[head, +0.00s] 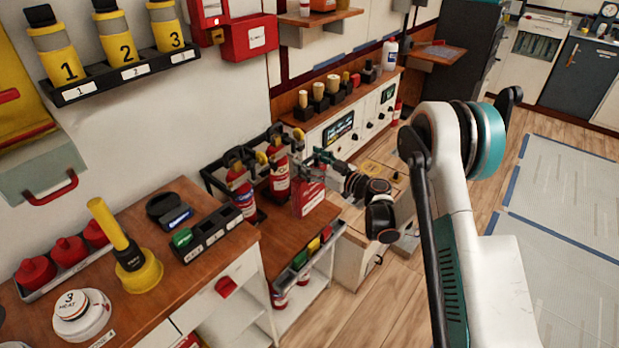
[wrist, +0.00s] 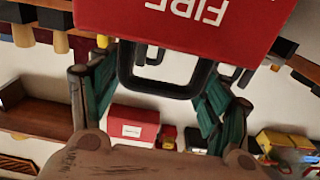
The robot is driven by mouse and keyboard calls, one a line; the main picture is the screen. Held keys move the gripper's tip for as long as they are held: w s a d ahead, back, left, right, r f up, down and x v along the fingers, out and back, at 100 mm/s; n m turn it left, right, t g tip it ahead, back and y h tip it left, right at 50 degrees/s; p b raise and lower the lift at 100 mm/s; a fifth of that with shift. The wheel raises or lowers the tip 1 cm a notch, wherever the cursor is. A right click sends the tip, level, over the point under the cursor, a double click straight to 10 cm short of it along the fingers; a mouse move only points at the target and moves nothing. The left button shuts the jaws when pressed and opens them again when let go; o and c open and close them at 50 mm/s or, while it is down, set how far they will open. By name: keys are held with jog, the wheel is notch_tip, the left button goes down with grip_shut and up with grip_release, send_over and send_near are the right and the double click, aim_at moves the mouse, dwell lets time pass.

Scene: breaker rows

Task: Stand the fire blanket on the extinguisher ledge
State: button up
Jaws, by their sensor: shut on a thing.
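The fire blanket is a red box (head: 309,197) with white lettering. In the wrist view the red fire blanket (wrist: 200,28) fills the top and reads "FIRE" upside down, with a black loop handle. My gripper (head: 322,160) is shut on that handle, its green fingers (wrist: 165,85) on either side of it. The box hangs upright below my gripper, over or on the wooden extinguisher ledge (head: 275,245). I cannot tell whether its base touches the wood. Two red extinguishers, one nearer (head: 240,190) and one farther (head: 279,172), stand left of it.
A black rack rail runs around the extinguishers. A wooden counter (head: 150,225) with a yellow plunger-like tool (head: 130,255) is at left. A panel shelf (head: 345,105) is behind. The floor at right is open.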

aim_at(309, 184)
jog(key=shift+f+b, duration=0.8)
jog(key=shift+f, duration=1.6)
jog(key=o, duration=2)
